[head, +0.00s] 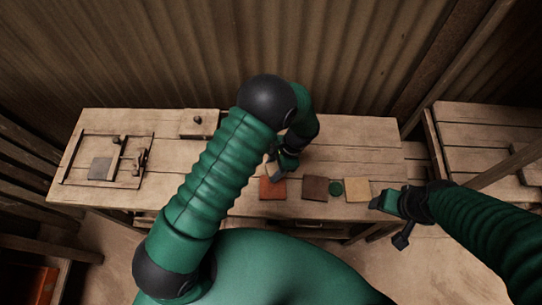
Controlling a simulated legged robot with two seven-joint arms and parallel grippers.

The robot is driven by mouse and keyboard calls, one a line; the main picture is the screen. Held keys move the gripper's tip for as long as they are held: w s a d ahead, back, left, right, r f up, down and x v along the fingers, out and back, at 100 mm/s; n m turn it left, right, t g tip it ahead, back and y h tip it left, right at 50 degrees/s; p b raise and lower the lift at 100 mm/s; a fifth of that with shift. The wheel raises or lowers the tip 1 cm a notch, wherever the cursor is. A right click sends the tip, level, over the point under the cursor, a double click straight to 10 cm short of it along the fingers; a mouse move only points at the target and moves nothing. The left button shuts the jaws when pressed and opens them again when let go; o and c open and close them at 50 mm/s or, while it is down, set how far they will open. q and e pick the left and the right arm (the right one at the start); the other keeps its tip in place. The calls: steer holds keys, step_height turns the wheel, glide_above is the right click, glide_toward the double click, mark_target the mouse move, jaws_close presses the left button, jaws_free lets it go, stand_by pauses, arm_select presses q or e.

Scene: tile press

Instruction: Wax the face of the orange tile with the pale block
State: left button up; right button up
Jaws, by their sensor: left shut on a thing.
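The orange tile (272,189) lies flat near the front edge of the bench, left of a dark brown tile. My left gripper (273,168) is just behind and above the orange tile's back edge, pointing down. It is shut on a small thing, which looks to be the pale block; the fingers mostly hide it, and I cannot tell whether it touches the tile. My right gripper (384,204) is off the bench's front right corner, right of the tan tile, with nothing seen in it. Its jaw opening is not clear.
The dark brown tile (315,188), a green round piece (336,188) and a tan tile (357,189) lie in a row on the bench (365,160). A knobbed board (198,128) lies at the back.

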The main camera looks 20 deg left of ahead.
mark_target(272, 169)
arm_select(q)
steer(key=r+p, duration=0.1)
steer(key=s+r, duration=0.1)
steer(key=r, duration=0.1)
steer(key=shift+a+r+p, duration=0.15)
steer(key=shift+a+p, duration=0.05)
steer(key=shift+p, duration=0.2)
steer(key=shift+w+d+r+p, duration=0.1)
steer(key=shift+w+r+p, duration=0.1)
steer(key=shift+r+p, duration=0.25)
steer(key=shift+w+r+p, duration=0.15)
steer(key=shift+r+p, duration=0.25)
steer(key=shift+r, duration=0.35)
steer(key=shift+s, duration=0.15)
arm_select(e)
steer(key=v, duration=0.4)
steer(key=shift+r, duration=0.35)
steer(key=shift+s, duration=0.1)
steer(key=shift+a, duration=0.15)
